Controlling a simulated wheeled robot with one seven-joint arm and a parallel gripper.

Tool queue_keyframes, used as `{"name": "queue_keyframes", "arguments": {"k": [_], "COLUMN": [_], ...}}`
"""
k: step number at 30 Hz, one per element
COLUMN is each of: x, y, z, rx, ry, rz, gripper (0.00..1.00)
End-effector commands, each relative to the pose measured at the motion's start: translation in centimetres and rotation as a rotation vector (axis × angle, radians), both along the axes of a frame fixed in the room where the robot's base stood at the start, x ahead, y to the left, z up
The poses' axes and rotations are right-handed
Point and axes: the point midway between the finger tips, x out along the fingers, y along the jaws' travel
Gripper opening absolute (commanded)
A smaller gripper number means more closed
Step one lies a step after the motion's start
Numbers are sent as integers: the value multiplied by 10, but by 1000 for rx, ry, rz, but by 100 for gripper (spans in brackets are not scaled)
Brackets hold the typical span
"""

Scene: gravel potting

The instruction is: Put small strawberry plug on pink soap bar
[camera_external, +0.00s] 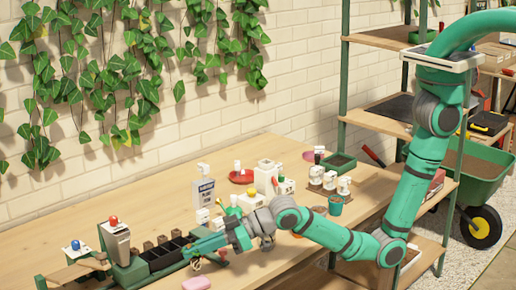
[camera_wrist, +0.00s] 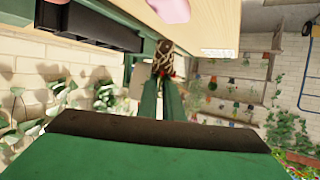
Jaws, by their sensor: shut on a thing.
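The pink soap bar (camera_external: 196,284) lies on the wooden workbench at the bottom edge of the external view. Part of it also shows at the top of the wrist view (camera_wrist: 172,9). My gripper (camera_external: 193,254) is just above and behind the soap bar, near the row of dark pots. In the wrist view my gripper (camera_wrist: 163,88) is shut on a small brown plug with a pale net-like surface and a bit of red, the strawberry plug (camera_wrist: 164,58). The plug is apart from the soap bar in the wrist view. It is small and partly hidden in the external view.
A green planting machine with dark cells (camera_external: 162,256) stands left of my gripper. A white bottle (camera_external: 203,191), red dish (camera_external: 241,176), white jars and a teal pot (camera_external: 335,204) stand farther back. Bare bench (camera_external: 130,190) lies at the back left.

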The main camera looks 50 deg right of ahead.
Motion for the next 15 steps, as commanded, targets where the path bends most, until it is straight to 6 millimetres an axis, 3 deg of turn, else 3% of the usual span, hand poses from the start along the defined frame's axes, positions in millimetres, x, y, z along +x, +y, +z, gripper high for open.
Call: {"name": "queue_keyframes", "arguments": {"k": [9,15], "x": [2,2], "y": [4,4], "z": [-34,-36], "rx": [-1,-1], "ry": [0,-1], "rz": [1,0], "gripper": [0,0]}}
